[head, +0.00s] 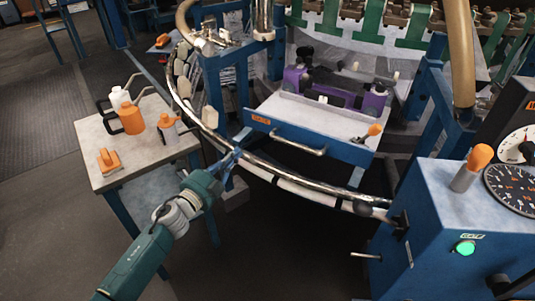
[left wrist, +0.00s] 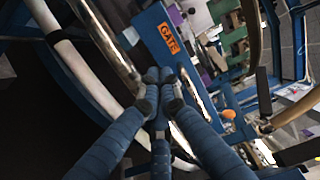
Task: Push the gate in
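The gate (head: 310,138) is a drawer-like blue front panel with a grey top and a metal bar handle (head: 298,145), standing out over the curved rail at the loom's front. Its orange GATE label (head: 262,119) is near the panel's left end and also shows large in the left wrist view (left wrist: 169,38). My left gripper (head: 234,155) is by the rail, just left of and below the panel's left end. In the left wrist view its blue fingertips (left wrist: 159,76) are together, with nothing seen between them, close to the panel; I cannot tell whether they touch. My right gripper is out of view.
A curved metal rail (head: 262,170) runs below the gate. A small table (head: 110,165) with bottles and orange-handled items stands left. A blue control box (head: 430,215) with a green button and orange-topped lever stands right. An orange knob (head: 375,130) sits at the gate's right end.

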